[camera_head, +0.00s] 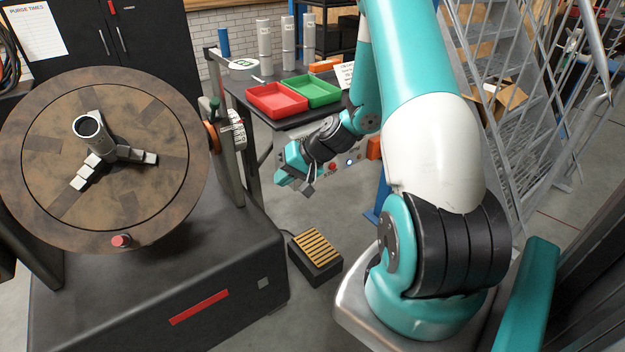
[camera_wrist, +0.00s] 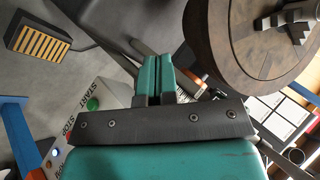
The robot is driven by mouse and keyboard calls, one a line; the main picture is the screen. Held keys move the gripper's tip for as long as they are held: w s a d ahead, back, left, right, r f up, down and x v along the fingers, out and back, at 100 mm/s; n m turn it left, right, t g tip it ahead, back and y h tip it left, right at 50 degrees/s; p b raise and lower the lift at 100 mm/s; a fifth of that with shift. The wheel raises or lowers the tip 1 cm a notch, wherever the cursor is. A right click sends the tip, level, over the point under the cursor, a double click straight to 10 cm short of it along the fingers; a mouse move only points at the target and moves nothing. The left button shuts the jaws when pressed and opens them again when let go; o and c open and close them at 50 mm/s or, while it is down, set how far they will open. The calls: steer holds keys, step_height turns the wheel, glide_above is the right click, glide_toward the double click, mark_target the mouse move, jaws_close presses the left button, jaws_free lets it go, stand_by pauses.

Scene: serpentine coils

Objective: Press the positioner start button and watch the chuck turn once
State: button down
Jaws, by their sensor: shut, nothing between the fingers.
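The chuck is a round brown disc (camera_head: 45,200) with metal jaws around an upright grey tube (camera_head: 100,140); its rim also shows in the wrist view (camera_wrist: 225,60). A light panel (camera_wrist: 85,125) carries the green start button (camera_wrist: 92,104), labelled START, and STOP lettering lower down. In the head view the panel (camera_head: 345,163) is partly hidden behind my arm, and the green button cannot be made out. My gripper (camera_head: 309,191) is shut and empty, between the chuck and the panel. In the wrist view its teal fingers (camera_wrist: 156,68) are right of the green button, apart from it in the picture.
A foot pedal with yellow slats (camera_head: 316,250) stands on the floor below my gripper. A red tray (camera_head: 277,100) and a green tray (camera_head: 312,89) sit on the dark table behind. A dark positioner base (camera_head: 190,270) fills the lower left. Metal stairs (camera_head: 500,110) stand at right.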

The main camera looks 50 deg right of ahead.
steer(key=s+d+f+m+t+h, duration=0.1)
steer(key=s+d+f+m, duration=0.2)
steer(key=d+f, duration=0.3)
steer(key=s+d+f+m+t+h, duration=0.1)
steer(key=s+d+f+m+h, duration=0.1)
steer(key=d+f, duration=0.4)
steer(key=shift+s+m+h, duration=0.3)
steer(key=shift+s+m, duration=0.5)
steer(key=shift+s, duration=0.45)
steer(key=shift+f, duration=0.1)
steer(key=shift+w, duration=0.1)
steer(key=w+d+b, duration=0.1)
steer(key=w+d, duration=0.1)
steer(key=w, duration=0.6)
steer(key=shift+w+b, duration=0.2)
steer(key=shift+b, duration=0.1)
steer(key=shift+w, duration=0.1)
steer(key=shift+w+d, duration=0.15)
steer(key=shift+w, duration=0.2)
